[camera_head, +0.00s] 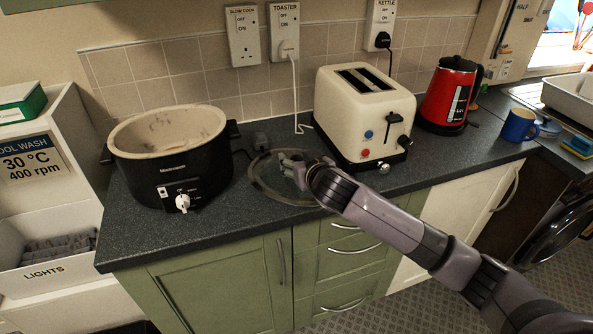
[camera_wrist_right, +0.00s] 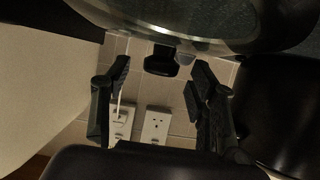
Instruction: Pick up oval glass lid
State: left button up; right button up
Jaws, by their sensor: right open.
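The oval glass lid (camera_head: 265,178) lies flat on the dark counter between the slow cooker and the toaster. My right gripper (camera_head: 287,164) is over it, with the arm coming in from the lower right. The right wrist view is upside down. There the lid (camera_wrist_right: 190,20) fills the top, and its dark knob (camera_wrist_right: 162,62) shows in the gap between the two open fingers (camera_wrist_right: 160,85). Neither finger appears to touch the knob. In the head view the hand hides the knob and part of the lid. My left gripper is not in view.
The black slow cooker (camera_head: 190,165) stands left of the lid. The cream toaster (camera_head: 340,115) stands close behind and to the right. A red kettle (camera_head: 447,95) and blue mug (camera_head: 518,125) are farther right. The counter (camera_head: 140,235) is clear at its front left.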

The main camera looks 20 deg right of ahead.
jog(key=shift+w+f, duration=0.15)
jog(key=shift+w, duration=0.15)
grip_shut()
dwell(0.6)
dwell(0.4)
